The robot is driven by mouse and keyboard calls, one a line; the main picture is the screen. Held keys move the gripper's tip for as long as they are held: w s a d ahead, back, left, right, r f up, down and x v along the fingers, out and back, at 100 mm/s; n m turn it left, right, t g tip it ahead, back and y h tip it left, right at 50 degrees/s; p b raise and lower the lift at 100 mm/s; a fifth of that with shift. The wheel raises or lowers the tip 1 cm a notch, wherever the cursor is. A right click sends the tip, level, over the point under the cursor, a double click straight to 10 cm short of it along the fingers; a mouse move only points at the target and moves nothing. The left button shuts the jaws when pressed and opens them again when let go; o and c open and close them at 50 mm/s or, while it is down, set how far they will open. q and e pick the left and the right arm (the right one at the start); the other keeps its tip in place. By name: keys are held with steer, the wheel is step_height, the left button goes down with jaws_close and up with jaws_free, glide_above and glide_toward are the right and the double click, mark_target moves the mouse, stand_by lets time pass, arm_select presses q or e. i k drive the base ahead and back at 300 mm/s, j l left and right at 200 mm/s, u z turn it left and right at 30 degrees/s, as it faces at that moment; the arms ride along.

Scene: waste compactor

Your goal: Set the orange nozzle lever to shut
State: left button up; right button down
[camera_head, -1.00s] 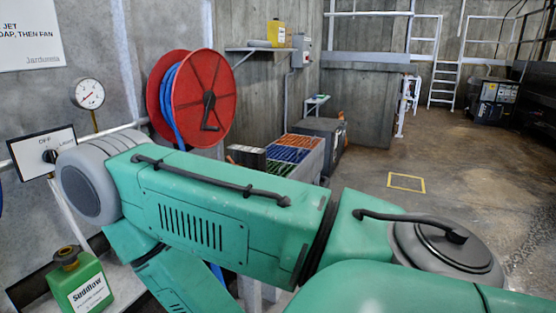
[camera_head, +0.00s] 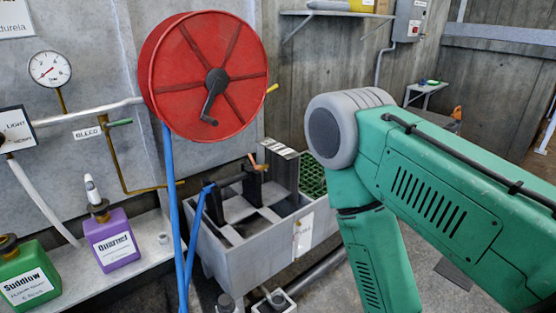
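A small orange piece (camera_head: 257,164) shows on a dark fitting that stands in the grey trough below the hose reel. It may be the nozzle lever, but it is too small to tell, and I cannot read its setting. The blue hose (camera_head: 172,210) hangs from the red reel (camera_head: 205,76), and a blue length also runs up to a black part (camera_head: 214,203) at the trough's left end. My green right arm crosses the right side of the view, with its lower link running down out of the picture. Neither gripper shows.
The grey trough (camera_head: 270,241) stands below the reel, with a green grate at its right. A green Suddlow jug (camera_head: 28,277) and a purple jug (camera_head: 112,239) stand on the left ledge. A gauge (camera_head: 49,68) and a green-handled bleed valve (camera_head: 119,122) are on the wall.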

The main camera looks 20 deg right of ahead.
mark_target(256, 167)
steer(key=l, duration=0.9)
steer(key=i+l, duration=0.15)
steer(key=l, duration=0.75)
steer(key=i+l+u, duration=0.15)
